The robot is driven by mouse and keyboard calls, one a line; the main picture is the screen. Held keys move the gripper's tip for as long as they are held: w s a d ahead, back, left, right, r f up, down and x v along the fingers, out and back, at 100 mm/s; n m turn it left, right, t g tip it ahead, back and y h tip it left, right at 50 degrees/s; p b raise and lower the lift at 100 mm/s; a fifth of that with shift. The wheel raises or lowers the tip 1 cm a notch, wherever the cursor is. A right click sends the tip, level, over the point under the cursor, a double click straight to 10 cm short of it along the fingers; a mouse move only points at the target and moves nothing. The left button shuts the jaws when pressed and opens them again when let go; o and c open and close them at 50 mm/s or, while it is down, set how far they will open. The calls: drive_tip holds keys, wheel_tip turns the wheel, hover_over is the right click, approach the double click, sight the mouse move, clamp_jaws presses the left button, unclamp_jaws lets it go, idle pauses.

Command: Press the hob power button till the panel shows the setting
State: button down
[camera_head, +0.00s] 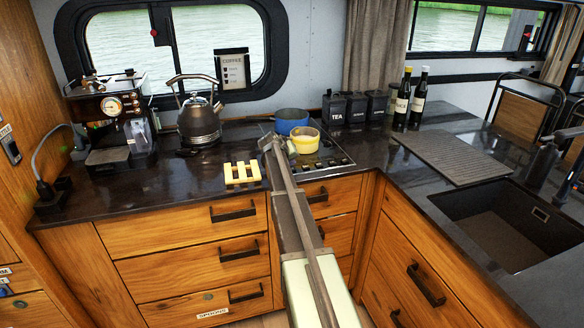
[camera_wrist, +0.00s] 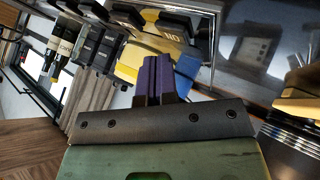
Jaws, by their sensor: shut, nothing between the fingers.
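The hob (camera_head: 338,153) is a dark glass plate set in the counter, with a thin pale rim. My arm crosses in front of its left part in the head view. My gripper (camera_head: 268,142) is over the hob's left side; in the wrist view its purple fingers (camera_wrist: 158,78) are together and empty. Beyond the fingertips in the wrist view are black blocks, one with the inverted lettering "ON" (camera_wrist: 172,38). I cannot tell whether the fingers touch anything. No lit panel reading is legible.
A blue pot (camera_head: 291,121) and a yellow pot (camera_head: 305,140) stand on the hob, close to my gripper. A kettle (camera_head: 199,122) stands farther left. Black canisters (camera_head: 357,107) stand behind, right. The front left counter is clear.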

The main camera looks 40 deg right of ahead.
drive_tip(key=shift+r, duration=0.15)
wheel_tip(320, 180, up, 5)
drive_tip(key=p, duration=0.5)
drive_tip(key=shift+r, duration=0.1)
idle(0.7)
drive_tip(key=shift+g+y, duration=0.7)
drive_tip(key=shift+y, duration=0.2)
drive_tip(key=s+a, duration=0.1)
drive_tip(key=s, duration=0.1)
drive_tip(key=s+a+f, duration=0.1)
drive_tip(key=a, duration=0.1)
drive_tip(key=s+a+f, duration=0.1)
drive_tip(key=s, duration=0.1)
drive_tip(key=shift+s+a+f, duration=0.2)
drive_tip(key=shift+s+f, duration=0.05)
drive_tip(key=shift+s, duration=0.1)
drive_tip(key=s+a+f+n+y, duration=0.1)
drive_tip(key=s+a+y, duration=0.1)
drive_tip(key=s+a, duration=0.6)
drive_tip(key=s+a+f+n+g+y, duration=0.1)
drive_tip(key=s+a, duration=0.7)
drive_tip(key=a, duration=1.2)
drive_tip(key=s+a+f+n+y, duration=0.1)
drive_tip(key=s+a+n+y, duration=0.2)
drive_tip(key=s+a, duration=0.6)
drive_tip(key=a, duration=0.5)
drive_tip(key=shift+g+y, duration=0.4)
